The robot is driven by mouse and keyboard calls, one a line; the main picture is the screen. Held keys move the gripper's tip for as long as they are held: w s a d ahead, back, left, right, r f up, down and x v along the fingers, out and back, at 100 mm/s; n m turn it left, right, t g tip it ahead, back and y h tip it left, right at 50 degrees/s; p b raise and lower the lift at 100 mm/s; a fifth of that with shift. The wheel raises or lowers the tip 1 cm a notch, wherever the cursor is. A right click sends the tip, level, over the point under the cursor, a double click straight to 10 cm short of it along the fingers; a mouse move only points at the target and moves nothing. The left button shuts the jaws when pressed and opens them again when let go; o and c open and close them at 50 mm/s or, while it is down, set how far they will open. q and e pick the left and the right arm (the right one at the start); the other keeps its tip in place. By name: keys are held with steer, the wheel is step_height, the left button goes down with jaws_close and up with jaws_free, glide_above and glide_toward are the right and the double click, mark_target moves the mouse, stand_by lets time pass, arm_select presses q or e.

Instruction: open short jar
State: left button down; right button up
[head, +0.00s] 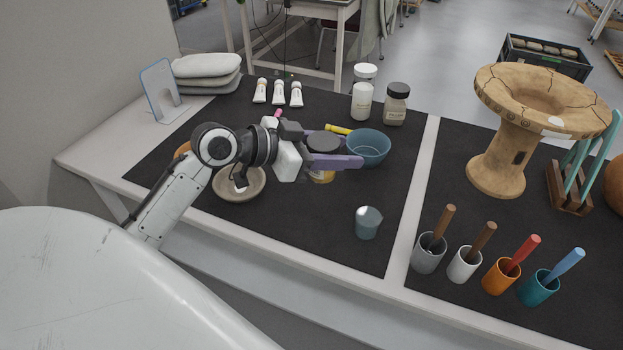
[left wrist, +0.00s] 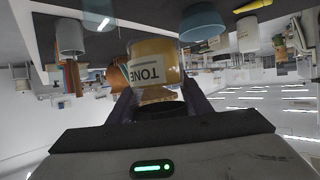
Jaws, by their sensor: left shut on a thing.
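The short jar has a dark lid (head: 323,140) and a yellow-amber body (head: 321,177). It stands at the middle of the left black mat, beside the blue bowl. My left gripper (head: 345,157) is shut on the jar near its top, with the purple fingers on either side; the near finger hides part of the jar. In the left wrist view, which is upside down, the amber jar (left wrist: 155,62) shows part of a label reading "TONE", and its dark lid (left wrist: 160,108) is between the fingers. The lid appears to be on the jar. My right gripper is not in view.
A blue bowl (head: 368,148) is close right of the jar, and a beige dish (head: 255,190) lies under my left forearm. A small cup (head: 367,223) is in front. White jars (head: 362,101) and a labelled jar (head: 396,105) stand behind. The front middle mat is mostly clear.

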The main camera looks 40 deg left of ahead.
arm_select(q)
steer(key=w+a+f+n+t+y+b, duration=0.2)
steer(key=w+a+n+y, duration=0.2)
steer(key=w+a, duration=0.35)
steer(key=shift+w+a+f+b, duration=0.15)
steer(key=shift+f+b, duration=0.15)
steer(key=shift+f, duration=1.3)
steer(key=shift+w+d+f+b, duration=0.15)
steer(key=shift+f+b, duration=0.15)
steer(key=shift+f, duration=1.25)
steer(key=shift+w+a+f+b, duration=0.15)
steer(key=shift+f+b, duration=0.15)
steer(key=shift+f, duration=1.3)
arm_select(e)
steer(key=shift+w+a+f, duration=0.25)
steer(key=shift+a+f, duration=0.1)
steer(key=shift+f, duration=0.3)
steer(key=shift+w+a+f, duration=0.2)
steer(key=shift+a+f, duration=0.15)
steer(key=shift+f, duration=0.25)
arm_select(q)
steer(key=shift+f, duration=0.15)
steer(key=c, duration=0.9)
jaws_free()
steer(key=shift+g, duration=0.3)
